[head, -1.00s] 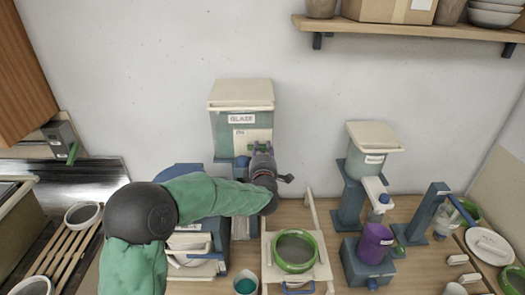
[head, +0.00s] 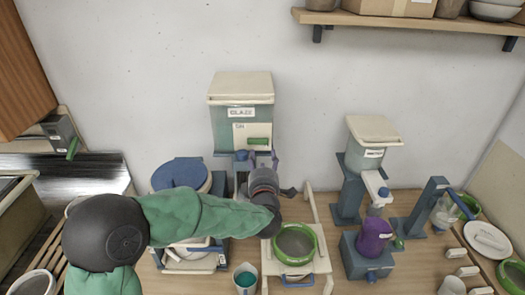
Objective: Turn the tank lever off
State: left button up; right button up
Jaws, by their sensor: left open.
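The glaze tank (head: 238,108) stands against the wall at centre, with a cream lid and a "GLAZE" label. Its green lever (head: 260,141) lies level across the lower front of the tank, on a cream panel. My left gripper (head: 254,160) is open, just below the lever, with its fingers pointing up at the tank. The fingers look apart from the lever, and part of the tank's lower front is hidden behind them. My right gripper is out of view.
A green-rimmed bowl (head: 295,243) sits on a cream stand below the tank. A teal-filled cup (head: 245,279) is left of it. A second tank (head: 366,146) and a purple jug (head: 374,237) stand at the right. A shelf (head: 410,25) hangs above.

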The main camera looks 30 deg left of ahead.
pick_arm(q)
jog(key=v, duration=0.3)
jog(key=shift+s, duration=0.2)
dwell(0.4)
